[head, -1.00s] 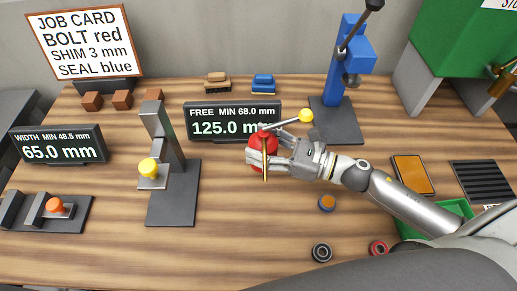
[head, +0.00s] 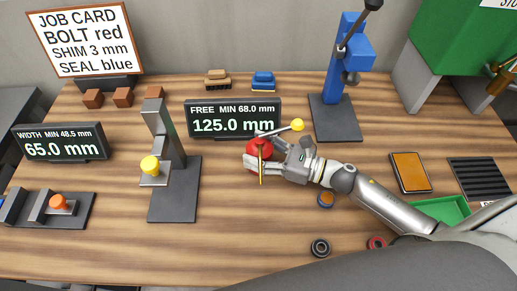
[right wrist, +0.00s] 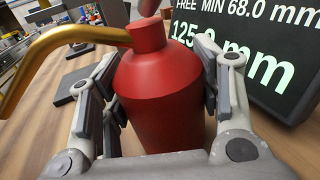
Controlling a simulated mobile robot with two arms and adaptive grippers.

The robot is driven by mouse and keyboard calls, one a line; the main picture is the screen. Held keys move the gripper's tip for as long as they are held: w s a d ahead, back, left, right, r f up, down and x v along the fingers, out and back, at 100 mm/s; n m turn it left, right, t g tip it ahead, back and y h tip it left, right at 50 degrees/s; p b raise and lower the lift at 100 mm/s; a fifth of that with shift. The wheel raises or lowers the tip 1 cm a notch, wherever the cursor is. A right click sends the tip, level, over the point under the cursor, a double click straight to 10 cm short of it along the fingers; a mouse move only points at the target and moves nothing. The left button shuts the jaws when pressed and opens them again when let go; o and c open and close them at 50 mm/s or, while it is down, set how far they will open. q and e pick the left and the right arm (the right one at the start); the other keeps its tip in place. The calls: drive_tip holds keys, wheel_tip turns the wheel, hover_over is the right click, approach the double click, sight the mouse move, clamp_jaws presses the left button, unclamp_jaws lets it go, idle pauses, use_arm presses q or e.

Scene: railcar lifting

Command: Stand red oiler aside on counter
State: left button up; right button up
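In the right wrist view the oiler (right wrist: 165,90) looks upright between the pads, spout to the left. Its base is hidden, so I cannot tell whether it touches the wooden counter (head: 120,250). My left gripper is not in view.
The FREE display (head: 232,105) stands close behind the oiler. A grey stand with a yellow knob (head: 172,205) is to its left, a blue press (head: 338,95) behind right. Rings (head: 320,248) lie in front, an orange-topped pad (head: 410,172) right. Counter front left of centre is clear.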

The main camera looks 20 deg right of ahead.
drive_tip(key=shift+o, duration=1.4)
drive_tip(key=shift+r, duration=0.2)
drive_tip(key=shift+s+d+f, duration=0.2)
drive_tip(key=shift+d, duration=0.05)
drive_tip(key=b+v, duration=0.3)
drive_tip(key=v, duration=0.7)
drive_tip(key=shift+s+d, duration=0.2)
drive_tip(key=shift+s, duration=0.05)
drive_tip(key=shift+s+d+r, duration=0.15)
drive_tip(key=shift+s+d, duration=0.15)
drive_tip(key=shift+r, duration=0.1)
